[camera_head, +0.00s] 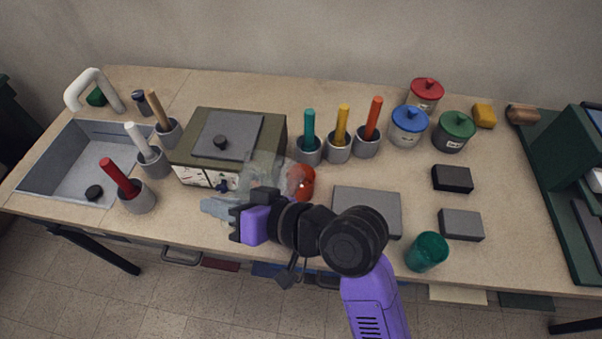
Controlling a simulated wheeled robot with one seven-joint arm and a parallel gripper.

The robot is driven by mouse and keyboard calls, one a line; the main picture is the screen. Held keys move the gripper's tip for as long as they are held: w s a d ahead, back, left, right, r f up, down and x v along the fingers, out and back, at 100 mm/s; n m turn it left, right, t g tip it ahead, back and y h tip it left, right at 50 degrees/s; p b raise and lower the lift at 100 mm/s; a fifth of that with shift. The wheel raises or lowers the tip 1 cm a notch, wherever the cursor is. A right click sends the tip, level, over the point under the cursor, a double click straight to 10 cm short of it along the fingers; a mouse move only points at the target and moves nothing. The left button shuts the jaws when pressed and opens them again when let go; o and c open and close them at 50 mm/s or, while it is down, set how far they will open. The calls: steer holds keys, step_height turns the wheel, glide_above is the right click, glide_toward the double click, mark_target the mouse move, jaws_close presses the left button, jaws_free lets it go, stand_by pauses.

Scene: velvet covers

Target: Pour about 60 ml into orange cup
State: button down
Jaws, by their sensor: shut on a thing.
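The orange cup (303,182) stands on the counter in the middle, right of the box-shaped appliance. A clear, see-through vessel (264,170) is at my gripper, overlapping the cup's left side in this view. My gripper (256,196) is shut on the clear vessel, left of and nearer than the cup. The vessel looks tilted, but its rim and any liquid in it are too faint to make out. I cannot tell whether the vessel touches the cup. The cup's inside and lower part are mostly hidden.
A pale blue piece (217,208) lies left of my gripper. The appliance (228,150) is close on the left. Several holders with coloured handles and lidded jars (408,126) stand behind.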

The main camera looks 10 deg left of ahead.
stand_by(0.6)
steer(key=s+a+f+n+t+h+b, duration=0.2)
steer(key=s+f+n+t+b, duration=0.1)
steer(key=s+f+n+b, duration=0.1)
steer(key=shift+s+a+f+n+t, duration=0.2)
steer(key=shift+a+f+n+t, duration=0.1)
steer(key=shift+f+n, duration=0.4)
stand_by(0.4)
